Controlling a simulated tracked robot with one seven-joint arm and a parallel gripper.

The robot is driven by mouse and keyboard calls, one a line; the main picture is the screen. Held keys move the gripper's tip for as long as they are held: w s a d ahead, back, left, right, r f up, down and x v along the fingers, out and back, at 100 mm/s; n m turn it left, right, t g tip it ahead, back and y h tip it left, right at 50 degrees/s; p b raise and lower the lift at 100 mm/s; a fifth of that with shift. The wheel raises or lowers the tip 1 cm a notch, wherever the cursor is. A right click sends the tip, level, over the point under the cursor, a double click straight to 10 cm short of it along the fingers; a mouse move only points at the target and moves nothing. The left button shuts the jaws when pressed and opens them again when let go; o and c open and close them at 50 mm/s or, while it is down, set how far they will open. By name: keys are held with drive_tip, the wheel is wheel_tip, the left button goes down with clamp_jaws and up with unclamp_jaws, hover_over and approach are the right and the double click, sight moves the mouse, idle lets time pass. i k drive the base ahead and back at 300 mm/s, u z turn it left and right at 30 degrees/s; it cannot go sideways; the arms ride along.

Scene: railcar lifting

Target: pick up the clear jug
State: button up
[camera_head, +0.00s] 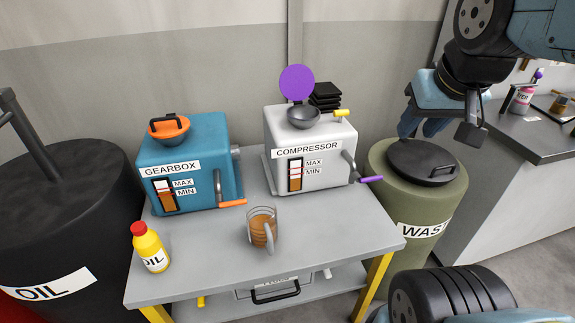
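The clear jug (262,232) stands upright on the grey table (330,240), near its front middle. It has brown liquid in it and a pale handle on its front right side. My gripper (448,130) hangs at the upper right, above the green waste drum, well to the right of the jug and apart from it. Its fingers are spread, with nothing seen between them.
Behind the jug stand the blue gearbox (188,155) and the white compressor (310,140), with handles sticking out. A yellow oil bottle (150,247) stands left of the jug. The waste drum (440,187) is right of the table, a black oil drum (70,220) left. The table's front right is clear.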

sight(261, 213)
drive_tip(key=u, duration=0.5)
drive_tip(key=i, duration=0.1)
drive_tip(key=z, duration=2.65)
drive_tip(key=k, duration=2.1)
drive_tip(key=u, duration=0.8)
